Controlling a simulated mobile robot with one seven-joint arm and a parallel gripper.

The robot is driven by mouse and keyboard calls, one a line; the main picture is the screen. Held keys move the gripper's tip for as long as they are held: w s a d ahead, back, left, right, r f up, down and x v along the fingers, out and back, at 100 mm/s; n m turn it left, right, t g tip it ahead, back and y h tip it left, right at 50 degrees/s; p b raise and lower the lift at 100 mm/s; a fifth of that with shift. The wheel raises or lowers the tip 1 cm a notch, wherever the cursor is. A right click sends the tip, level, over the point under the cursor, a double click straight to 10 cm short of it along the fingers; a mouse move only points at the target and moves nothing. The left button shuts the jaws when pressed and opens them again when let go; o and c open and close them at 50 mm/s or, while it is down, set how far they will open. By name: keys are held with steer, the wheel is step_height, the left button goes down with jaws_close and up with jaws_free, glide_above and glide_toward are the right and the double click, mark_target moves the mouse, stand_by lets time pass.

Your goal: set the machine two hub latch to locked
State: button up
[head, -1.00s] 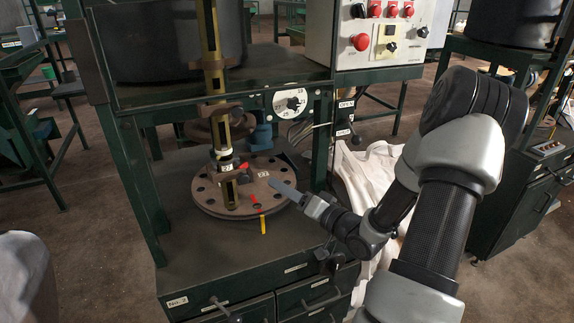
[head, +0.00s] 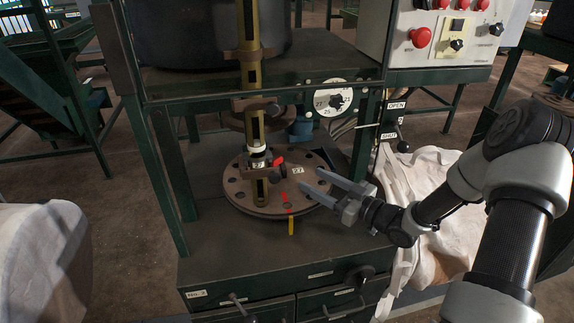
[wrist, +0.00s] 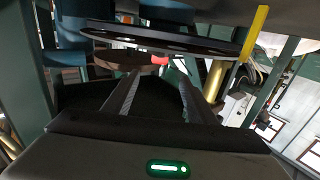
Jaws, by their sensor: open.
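The machine's round flanged plate (head: 240,196) lies flat on the green cabinet, with a brass slotted post (head: 252,124) rising from its hub. A small red lever (head: 278,160) sits at the hub beside the post. A second red mark (head: 285,197) lies near the front rim, above a yellow tab (head: 291,225). I cannot tell for sure which is the latch. My gripper (head: 311,178) is open and empty at the plate's right edge, fingers pointing left towards the hub. In the wrist view, a red part (wrist: 160,60) shows beyond the open fingers.
A control box (head: 430,38) with red buttons stands at upper right. A round dial (head: 333,98) is on the frame behind the plate. A white bulk bag (head: 428,190) hangs at right, partly behind my arm; pale fabric (head: 40,255) is at left. The cabinet's front top is clear.

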mark_target(278, 161)
steer(key=b+x, duration=0.1)
steer(key=x, duration=1.1)
steer(key=shift+w, duration=0.2)
steer(key=c, duration=1.1)
